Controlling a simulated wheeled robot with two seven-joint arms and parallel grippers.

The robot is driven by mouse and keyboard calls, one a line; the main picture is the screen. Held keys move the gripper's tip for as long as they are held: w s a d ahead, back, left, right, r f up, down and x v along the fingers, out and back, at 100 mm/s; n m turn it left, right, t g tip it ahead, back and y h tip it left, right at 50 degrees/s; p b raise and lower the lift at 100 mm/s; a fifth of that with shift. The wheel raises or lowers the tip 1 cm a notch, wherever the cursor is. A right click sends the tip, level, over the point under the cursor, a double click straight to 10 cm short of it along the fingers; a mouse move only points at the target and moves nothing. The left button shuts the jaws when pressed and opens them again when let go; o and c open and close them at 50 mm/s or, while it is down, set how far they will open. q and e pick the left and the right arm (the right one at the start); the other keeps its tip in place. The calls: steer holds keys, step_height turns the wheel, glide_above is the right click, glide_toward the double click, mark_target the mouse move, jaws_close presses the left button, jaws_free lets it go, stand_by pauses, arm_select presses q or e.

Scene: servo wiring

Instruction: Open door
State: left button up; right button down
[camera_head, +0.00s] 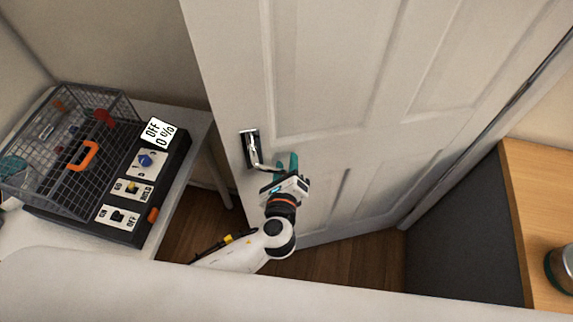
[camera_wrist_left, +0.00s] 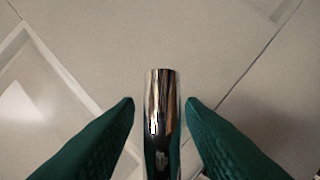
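The panelled off-white door (camera_head: 340,60) fills the middle of the head view. Its silver lever handle (camera_head: 252,148) sits on a dark plate near the door's left edge. My left gripper (camera_head: 283,165) is at the free end of the lever. In the left wrist view, the shiny handle (camera_wrist_left: 162,110) lies between the two green fingers (camera_wrist_left: 160,104), with a small gap on each side. The fingers are open around it and do not visibly touch it. My right gripper is not in view.
A light table (camera_head: 190,120) at the left bears a wire cage (camera_head: 70,150) and a black control box with switches (camera_head: 135,185). A wooden-topped cabinet (camera_head: 535,190) with a jar (camera_head: 562,268) stands at the right. Brown floor (camera_head: 350,265) shows below the door.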

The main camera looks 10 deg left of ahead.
arm_select(q)
steer(key=b+v, duration=0.3)
steer(key=v, duration=0.9)
